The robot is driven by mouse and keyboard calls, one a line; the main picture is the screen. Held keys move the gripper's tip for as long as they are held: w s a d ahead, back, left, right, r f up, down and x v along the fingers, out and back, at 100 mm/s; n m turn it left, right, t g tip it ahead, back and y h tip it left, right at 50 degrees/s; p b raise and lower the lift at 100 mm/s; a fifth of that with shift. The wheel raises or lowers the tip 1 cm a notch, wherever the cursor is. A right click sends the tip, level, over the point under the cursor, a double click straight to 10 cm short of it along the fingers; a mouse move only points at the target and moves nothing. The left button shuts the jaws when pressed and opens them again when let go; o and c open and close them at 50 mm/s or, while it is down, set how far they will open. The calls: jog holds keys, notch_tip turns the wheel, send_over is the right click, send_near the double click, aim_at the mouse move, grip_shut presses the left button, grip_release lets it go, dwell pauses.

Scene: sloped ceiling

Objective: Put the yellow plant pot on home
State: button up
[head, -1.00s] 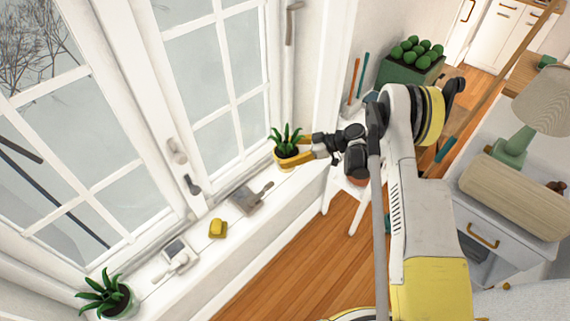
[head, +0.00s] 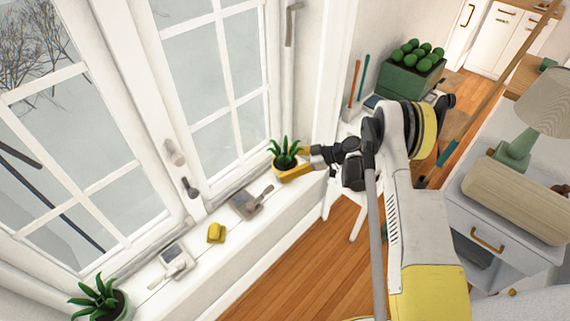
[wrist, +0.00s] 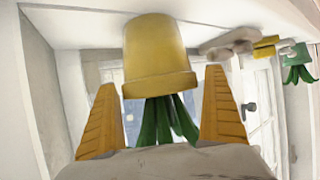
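The yellow plant pot (head: 279,165) with a spiky green plant stands on the white window sill, near its far end. It also shows upside down in the wrist view (wrist: 160,50). My gripper (head: 292,172) is at the pot, its yellow fingers reaching alongside it from the right. In the wrist view, the fingers of my gripper (wrist: 160,90) are spread wide, one on each side of the pot's outline, with gaps between them and the pot. No spot marked as home can be made out.
On the sill lie a yellow object (head: 216,232), a grey tool (head: 248,203) and a white device (head: 174,262); a second plant (head: 100,297) stands at lower left. A green crate (head: 408,80) with green balls and a dresser with a lamp (head: 530,110) are at right.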

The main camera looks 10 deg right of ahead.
jog(key=shift+d+r, duration=0.1)
jog(key=shift+r, duration=0.1)
jog(key=p+v, duration=0.4)
jog(key=v, duration=0.8)
jog(key=shift+p, duration=0.35)
